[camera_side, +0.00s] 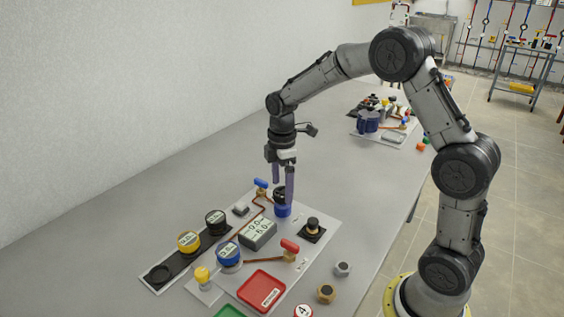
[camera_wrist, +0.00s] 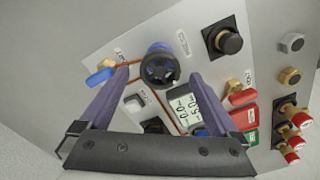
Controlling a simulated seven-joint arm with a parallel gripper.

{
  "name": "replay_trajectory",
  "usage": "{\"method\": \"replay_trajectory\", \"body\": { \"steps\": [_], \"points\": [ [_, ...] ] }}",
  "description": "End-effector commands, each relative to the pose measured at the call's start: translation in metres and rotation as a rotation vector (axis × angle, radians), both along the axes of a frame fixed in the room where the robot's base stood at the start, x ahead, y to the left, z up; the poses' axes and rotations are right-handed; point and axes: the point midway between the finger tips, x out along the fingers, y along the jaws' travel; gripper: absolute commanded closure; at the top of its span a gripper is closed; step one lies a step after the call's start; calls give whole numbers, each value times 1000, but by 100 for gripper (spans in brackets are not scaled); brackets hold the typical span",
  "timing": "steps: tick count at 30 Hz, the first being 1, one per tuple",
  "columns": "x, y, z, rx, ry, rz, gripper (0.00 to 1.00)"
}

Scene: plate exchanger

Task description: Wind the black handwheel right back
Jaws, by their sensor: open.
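The black handwheel (camera_wrist: 160,69) is a small spoked wheel on a round blue body (camera_wrist: 157,47), fixed to a pale panel. In the side view the handwheel (camera_side: 280,194) is partly hidden by my finger, with the blue body (camera_side: 282,210) below it. My gripper (camera_side: 283,190) points down with its two purple-grey fingers apart, at the handwheel. In the wrist view the handwheel lies between the fingertips of my gripper (camera_wrist: 158,74), with a visible gap on both sides. Nothing is held. The exact fingertip height against the wheel rim is unclear.
A blue-handled valve (camera_wrist: 101,76) sits close to one finger, and a red-handled valve (camera_wrist: 242,96) is beyond the other. A display box (camera_side: 258,233), a black knob (camera_side: 312,226), gauges (camera_side: 229,254) and a red tray (camera_side: 262,290) stand nearby. The table beside the wall is clear.

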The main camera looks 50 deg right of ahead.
Motion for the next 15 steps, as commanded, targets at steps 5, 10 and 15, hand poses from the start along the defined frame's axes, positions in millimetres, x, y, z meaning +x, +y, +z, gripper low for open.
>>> {"method": "replay_trajectory", "body": {
  "steps": [5, 10, 15],
  "points": [
    [1, 0, 37, -1, -8, 0, 3],
    [1, 0, 74, -1, -8, 0, 3],
    [1, 0, 104, -1, -6, 1, 3]
  ]
}}
